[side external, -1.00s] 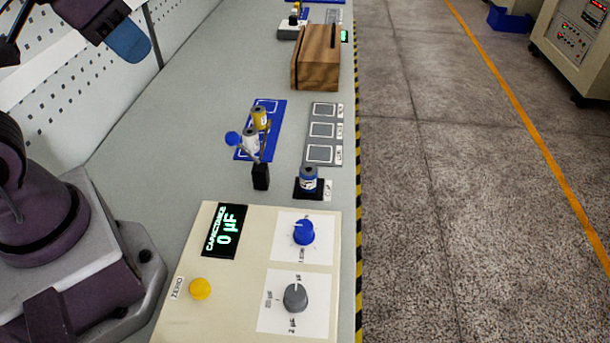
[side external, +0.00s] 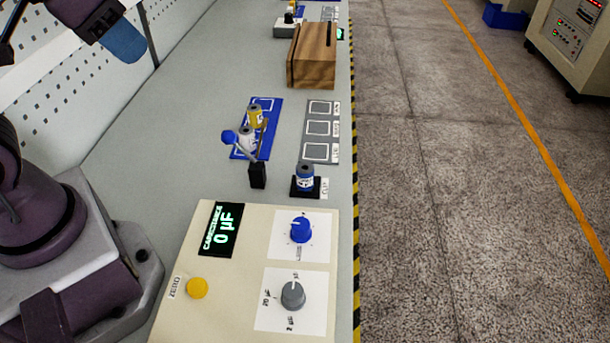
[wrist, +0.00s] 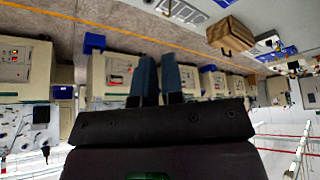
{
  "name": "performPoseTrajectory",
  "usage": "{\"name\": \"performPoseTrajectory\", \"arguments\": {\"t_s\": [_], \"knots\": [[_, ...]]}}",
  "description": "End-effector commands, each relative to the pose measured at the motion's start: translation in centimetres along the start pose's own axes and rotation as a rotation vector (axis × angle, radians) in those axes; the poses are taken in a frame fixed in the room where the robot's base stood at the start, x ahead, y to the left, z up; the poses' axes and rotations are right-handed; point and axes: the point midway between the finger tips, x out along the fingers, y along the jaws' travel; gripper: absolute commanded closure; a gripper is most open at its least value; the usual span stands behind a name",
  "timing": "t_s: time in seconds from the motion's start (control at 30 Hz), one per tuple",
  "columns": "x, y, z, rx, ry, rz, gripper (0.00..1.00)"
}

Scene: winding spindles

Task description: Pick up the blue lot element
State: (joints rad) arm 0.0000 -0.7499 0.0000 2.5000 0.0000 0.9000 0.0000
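A small blue-and-white can with a dark top, which looks like the blue lot element (side external: 305,176), stands upright on a black square base at the bench's right side in the side external view. My gripper (side external: 125,43) is at the upper left of that view, high above the bench and far from the can. In the wrist view, the two blue fingers of my gripper (wrist: 160,80) lie close together with only a thin gap and nothing between them. I cannot make out the can in the wrist view.
A lever with a blue knob (side external: 230,137) stands left of the can, before a blue mat (side external: 266,131) with yellow and white cans. A grey three-slot tray (side external: 320,129) and wooden box (side external: 313,57) lie beyond. A meter panel (side external: 208,320) is in front.

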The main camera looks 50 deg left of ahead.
Motion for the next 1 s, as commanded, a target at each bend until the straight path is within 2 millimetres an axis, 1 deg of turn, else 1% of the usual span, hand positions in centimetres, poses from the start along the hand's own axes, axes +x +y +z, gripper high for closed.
{"name": "performPoseTrajectory", "arguments": {"t_s": [0.03,0.07,0.1,0.17,0.2,0.23,0.27,0.53,0.67,0.77,0.87,1.0], "knots": [[0.0,0.0,0.0,0.000,0.000,0.000,0.79],[0.0,0.0,0.0,0.000,0.000,0.000,0.72],[0.0,0.0,0.0,0.000,0.000,0.000,0.63],[0.0,0.0,0.0,0.000,0.000,0.000,0.49],[0.0,0.0,0.0,0.000,0.000,0.000,0.40],[0.0,0.0,0.0,0.000,0.000,0.000,0.33],[0.0,0.0,0.0,0.000,0.000,0.000,0.31],[0.0,0.0,-0.1,0.004,-0.003,-0.001,0.31],[0.5,0.1,-0.8,0.063,-0.053,-0.014,0.31],[1.3,0.3,-2.1,0.170,-0.137,-0.039,0.31],[2.8,0.8,-3.9,0.311,-0.240,-0.073,0.31],[5.4,1.7,-6.3,0.518,-0.382,-0.124,0.31]]}}
